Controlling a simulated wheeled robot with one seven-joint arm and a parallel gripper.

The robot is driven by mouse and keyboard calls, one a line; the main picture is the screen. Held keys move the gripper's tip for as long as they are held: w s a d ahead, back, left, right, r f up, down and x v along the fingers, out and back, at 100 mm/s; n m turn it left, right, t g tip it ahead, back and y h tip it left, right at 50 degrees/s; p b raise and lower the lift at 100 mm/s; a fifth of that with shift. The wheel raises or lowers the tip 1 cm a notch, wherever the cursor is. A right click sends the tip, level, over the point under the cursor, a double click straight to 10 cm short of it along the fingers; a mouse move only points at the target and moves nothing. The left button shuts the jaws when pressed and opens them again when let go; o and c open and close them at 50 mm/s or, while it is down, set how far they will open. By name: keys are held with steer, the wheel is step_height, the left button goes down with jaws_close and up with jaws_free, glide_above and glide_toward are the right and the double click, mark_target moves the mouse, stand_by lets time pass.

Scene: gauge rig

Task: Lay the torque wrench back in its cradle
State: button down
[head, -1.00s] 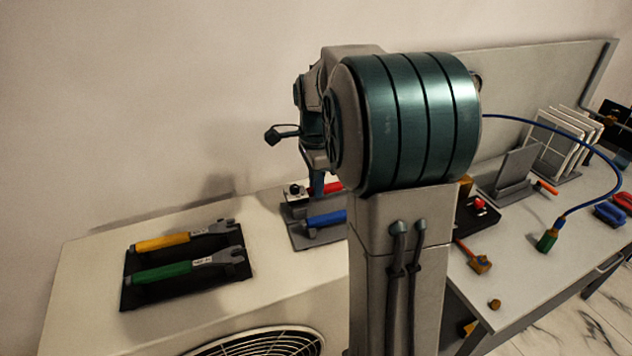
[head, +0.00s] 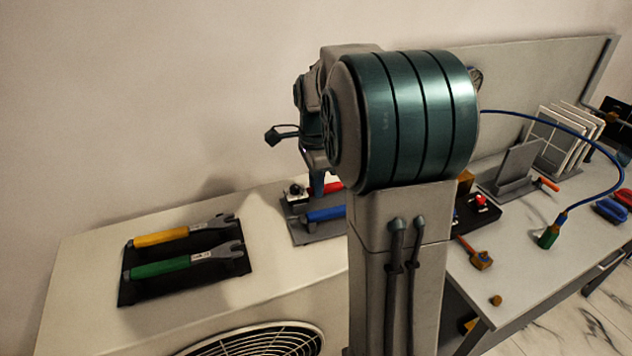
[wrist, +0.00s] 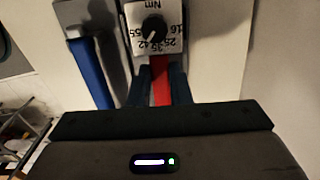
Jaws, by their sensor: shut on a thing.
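The torque wrench appears to be the tool with a red handle (wrist: 160,92) and a white dial block (wrist: 153,22) marked Nm, with a black knob. In the wrist view my gripper (wrist: 160,76) is shut on the red handle just below the dial. In the head view the dial block (head: 297,192) and part of the red handle (head: 334,187) show at or just above a grey cradle plate (head: 304,233). I cannot tell whether the wrench touches it. My gripper (head: 317,184) shows partly there; my arm hides the rest.
A blue-handled tool (head: 326,214) lies on the same plate, beside the red one; its handle (wrist: 90,75) is left in the wrist view. Yellow (head: 160,238) and green (head: 160,268) wrenches lie on a dark tray to the left. A cluttered bench (head: 520,262) stands right.

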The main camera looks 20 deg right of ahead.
steer(key=c, duration=1.3)
jaws_free()
steer(key=shift+o, duration=0.2)
step_height(320, 180, up, 14)
steer(key=b, duration=0.1)
steer(key=shift+f, duration=0.1)
